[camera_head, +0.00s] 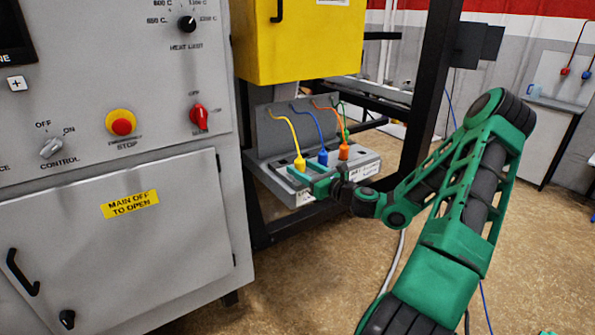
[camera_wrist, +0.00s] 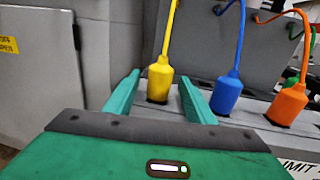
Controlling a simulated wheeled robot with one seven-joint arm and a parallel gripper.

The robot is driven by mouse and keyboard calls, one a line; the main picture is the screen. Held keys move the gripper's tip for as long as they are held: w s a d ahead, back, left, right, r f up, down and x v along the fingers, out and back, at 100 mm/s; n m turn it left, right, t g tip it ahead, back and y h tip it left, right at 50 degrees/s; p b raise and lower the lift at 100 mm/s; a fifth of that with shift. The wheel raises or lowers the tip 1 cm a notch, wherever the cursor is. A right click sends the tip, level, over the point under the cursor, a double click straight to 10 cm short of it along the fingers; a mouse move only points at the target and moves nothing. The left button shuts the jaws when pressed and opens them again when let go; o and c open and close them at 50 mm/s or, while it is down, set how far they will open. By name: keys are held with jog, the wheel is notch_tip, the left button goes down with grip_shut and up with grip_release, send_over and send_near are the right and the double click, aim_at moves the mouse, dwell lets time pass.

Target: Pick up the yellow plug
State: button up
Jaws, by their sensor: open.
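The yellow plug (camera_head: 300,163) stands upright in the grey socket panel (camera_head: 368,163), with its yellow cable rising from the top. In the wrist view the yellow plug (camera_wrist: 160,82) shows between and beyond the two green fingers of my gripper (camera_wrist: 157,88). My gripper (camera_head: 305,174) is open and empty, just in front of the plug. I cannot tell whether the fingertips reach either side of it. The plug's lower end is in or on a dark socket.
A blue plug (camera_wrist: 228,92) stands close to the right finger, and an orange plug (camera_wrist: 288,104) is farther right. A green cable (camera_head: 344,118) is beside them. A yellow cabinet (camera_head: 290,45) hangs above. The grey control cabinet (camera_head: 120,225) is to the left, and a black post (camera_head: 430,85) to the right.

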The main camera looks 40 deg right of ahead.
jog(key=shift+w+a, duration=0.1)
jog(key=shift+w, duration=0.65)
jog(key=shift+c, duration=0.4)
jog(key=c, duration=1.1)
jog(key=shift+r, duration=0.15)
